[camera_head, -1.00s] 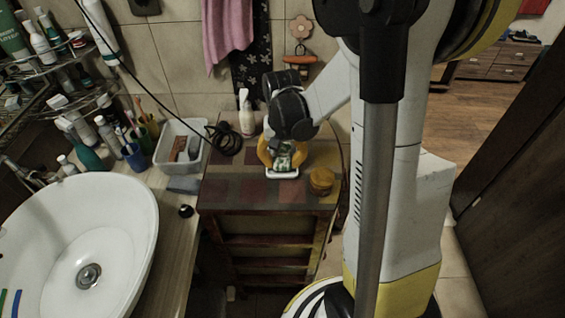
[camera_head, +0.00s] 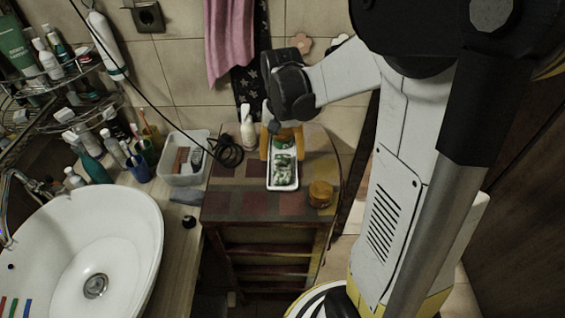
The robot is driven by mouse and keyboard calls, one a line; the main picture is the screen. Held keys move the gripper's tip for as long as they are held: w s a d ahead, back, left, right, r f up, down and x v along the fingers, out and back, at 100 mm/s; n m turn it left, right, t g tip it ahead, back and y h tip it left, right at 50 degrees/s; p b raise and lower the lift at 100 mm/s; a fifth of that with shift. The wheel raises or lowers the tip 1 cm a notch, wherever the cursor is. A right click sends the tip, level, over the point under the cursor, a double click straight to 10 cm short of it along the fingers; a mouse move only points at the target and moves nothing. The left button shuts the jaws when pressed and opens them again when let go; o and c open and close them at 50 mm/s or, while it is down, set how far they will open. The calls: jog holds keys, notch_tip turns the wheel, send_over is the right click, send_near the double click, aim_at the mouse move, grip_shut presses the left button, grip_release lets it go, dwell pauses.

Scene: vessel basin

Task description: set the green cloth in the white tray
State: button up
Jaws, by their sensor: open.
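The green cloth (camera_head: 284,169), patterned green and white, lies in the narrow white tray (camera_head: 284,187) on the small cabinet's top. The tray's near rim and sides show around it. My gripper (camera_head: 281,151), with yellow-orange fingers, is open just above the tray's far part, one finger on each side. The cloth shows below and in front of the fingers, and I see nothing between them holding it. The tray's far end is partly hidden by my gripper.
A yellow jar (camera_head: 320,193) stands right of the tray. A white spray bottle (camera_head: 247,128) and a coiled black cable (camera_head: 226,152) are to the left. A white bin (camera_head: 182,160) and a basin (camera_head: 85,240) lie further left. The cabinet's front top (camera_head: 240,205) is clear.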

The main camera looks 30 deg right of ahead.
aim_at(282, 172)
jog(key=s+a+r+n+t, duration=0.6)
jog(key=s+a+r, duration=0.3)
jog(key=a+r, duration=0.2)
jog(key=shift+s+a+n+t, duration=0.25)
jog(key=shift+a+n+t, duration=0.15)
jog(key=shift+a+t, duration=0.3)
jog(key=shift+a, duration=0.1)
